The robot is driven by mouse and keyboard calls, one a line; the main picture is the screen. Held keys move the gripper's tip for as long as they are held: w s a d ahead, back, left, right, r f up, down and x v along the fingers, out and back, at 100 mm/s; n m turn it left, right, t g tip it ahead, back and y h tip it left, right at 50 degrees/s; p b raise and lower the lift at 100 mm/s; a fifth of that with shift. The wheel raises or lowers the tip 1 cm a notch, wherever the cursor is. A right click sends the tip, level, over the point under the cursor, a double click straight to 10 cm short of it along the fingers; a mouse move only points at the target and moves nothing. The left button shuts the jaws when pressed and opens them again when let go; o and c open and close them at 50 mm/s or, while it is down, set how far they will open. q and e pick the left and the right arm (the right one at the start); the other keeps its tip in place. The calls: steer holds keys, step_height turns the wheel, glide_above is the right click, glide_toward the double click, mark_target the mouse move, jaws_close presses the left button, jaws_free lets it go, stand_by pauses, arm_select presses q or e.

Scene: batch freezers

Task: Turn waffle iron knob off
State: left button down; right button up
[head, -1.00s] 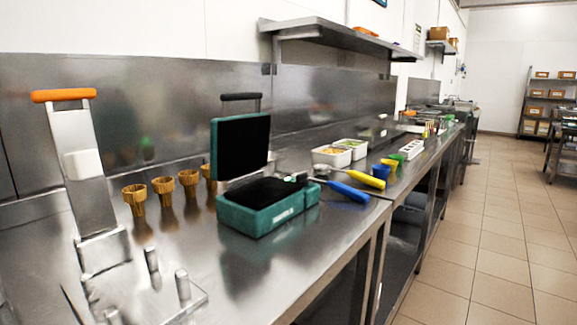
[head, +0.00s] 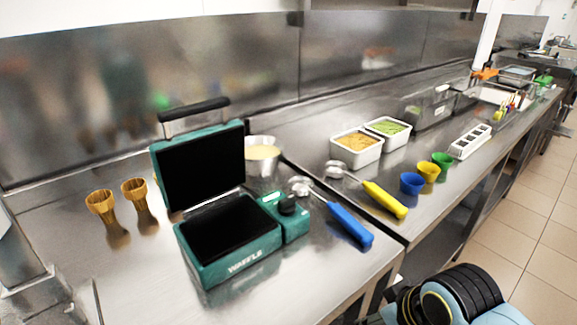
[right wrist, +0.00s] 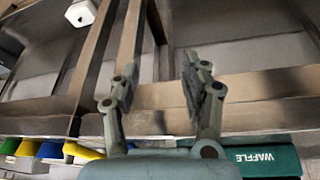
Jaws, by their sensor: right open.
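The green waffle iron (head: 228,262) stands on the steel counter with its lid raised and its black plates showing. Its dark knob (head: 287,205) is on the small control box at its right side. I cannot tell the knob's setting. In the right wrist view the waffle iron's front (right wrist: 262,158) shows at the bottom right. My right gripper (right wrist: 155,88) is open and empty, its fingers apart in front of the counter's edge and frame. In the head view part of my right arm shows at the lower right. My left gripper is not in view.
A blue-handled scoop (head: 349,226) lies close to the right of the knob, and a yellow-handled scoop (head: 384,200) lies farther right. Waffle cones (head: 104,204) stand to the left. The counter in front of the iron is clear.

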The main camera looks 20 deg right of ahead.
step_height(320, 180, up, 7)
steer(key=p, duration=0.1)
steer(key=n+t+y+p, duration=0.2)
steer(key=t+y+p, duration=0.1)
steer(key=t, duration=0.1)
glide_toward(287, 199)
steer(key=shift+n, duration=0.3)
steer(key=x, duration=0.8)
steer(key=shift+w, duration=0.15)
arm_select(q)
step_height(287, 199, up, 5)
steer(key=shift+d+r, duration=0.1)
arm_select(e)
steer(key=shift+w+a+f, duration=0.1)
steer(key=shift+w+f, duration=0.2)
steer(key=shift+f, duration=0.05)
steer(key=c, duration=0.9)
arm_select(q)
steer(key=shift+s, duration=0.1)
